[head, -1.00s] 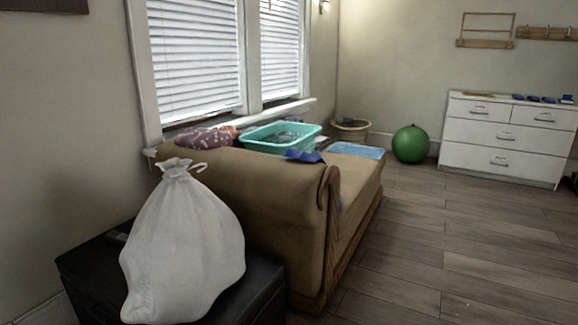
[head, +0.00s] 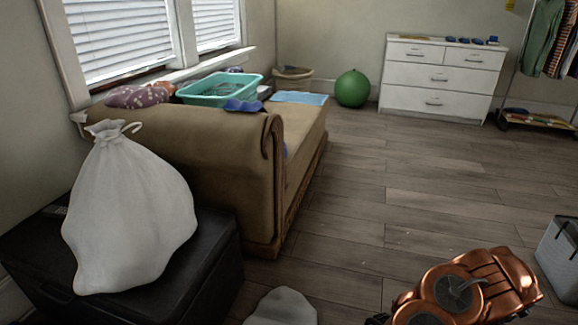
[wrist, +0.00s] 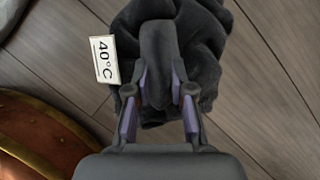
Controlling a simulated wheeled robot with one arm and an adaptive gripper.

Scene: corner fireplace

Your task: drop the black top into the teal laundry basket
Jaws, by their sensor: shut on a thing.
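My gripper (wrist: 160,88) is shut on the black top (wrist: 202,38) in the wrist view. A fold of the dark cloth is pinched between the fingers, and the rest bunches around and beyond them. A white tag reading 40°C sticks out at the left. The teal laundry basket (head: 203,101) stands on the tan sofa below the window in the head view, with greyish contents inside. My gripper and the black top are not seen in the head view; only my copper arm shows at lower right, well apart from the basket.
The tan sofa (head: 215,150) has a blue cloth (head: 243,106) beside the basket. A white sack (head: 128,215) stands on a black chest (head: 200,265) in the left foreground. A pale object (head: 283,307) lies on the floor at bottom. The wooden floor right of the sofa is clear.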

